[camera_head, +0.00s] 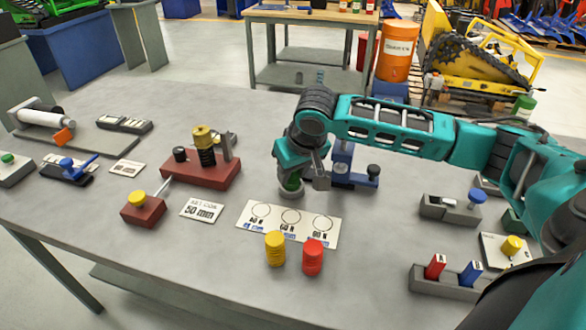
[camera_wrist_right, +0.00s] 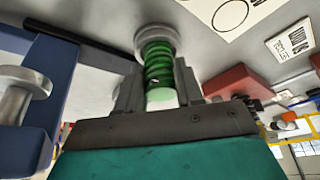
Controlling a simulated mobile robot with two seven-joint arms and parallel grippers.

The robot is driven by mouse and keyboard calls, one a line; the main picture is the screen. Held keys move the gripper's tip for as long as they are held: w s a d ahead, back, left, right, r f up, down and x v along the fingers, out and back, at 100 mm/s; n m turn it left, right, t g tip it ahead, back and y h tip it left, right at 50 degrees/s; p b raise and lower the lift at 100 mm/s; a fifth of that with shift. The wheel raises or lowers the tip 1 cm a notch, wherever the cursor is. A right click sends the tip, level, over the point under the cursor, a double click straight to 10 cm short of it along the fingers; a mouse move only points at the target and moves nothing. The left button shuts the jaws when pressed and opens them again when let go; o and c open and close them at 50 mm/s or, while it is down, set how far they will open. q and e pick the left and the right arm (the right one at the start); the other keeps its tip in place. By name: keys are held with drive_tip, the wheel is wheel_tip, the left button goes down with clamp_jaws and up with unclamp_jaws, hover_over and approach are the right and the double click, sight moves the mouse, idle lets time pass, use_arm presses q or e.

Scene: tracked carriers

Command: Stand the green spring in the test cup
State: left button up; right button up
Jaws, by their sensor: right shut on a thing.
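The green spring (camera_head: 292,181) is held upright between the fingers of my right gripper (camera_head: 305,178), which is shut on it. The spring also shows in the right wrist view (camera_wrist_right: 158,66), with both fingers beside it and its pale top end near the camera. The pale grey test cup (camera_wrist_right: 155,40) is directly at the spring's lower end. In the head view the cup (camera_head: 289,194) shows just under the spring. The lower end appears to be at or inside the cup's rim; I cannot tell how deep. My left gripper is not in view.
A white card with circles (camera_head: 246,224) lies in front of the cup. A yellow spring (camera_head: 275,249) and a red spring (camera_head: 312,257) stand at its front edge. A blue fixture (camera_head: 343,165) stands close to the right gripper. A dark red stand (camera_head: 188,174) is further left.

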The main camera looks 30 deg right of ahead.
drive_tip(key=o, duration=1.6)
wheel_tip(320, 180, up, 3)
drive_tip(key=p, duration=0.3)
drive_tip(key=shift+f, duration=0.2)
drive_tip(key=shift+r+p, duration=0.35)
drive_tip(key=shift+r, duration=1.85)
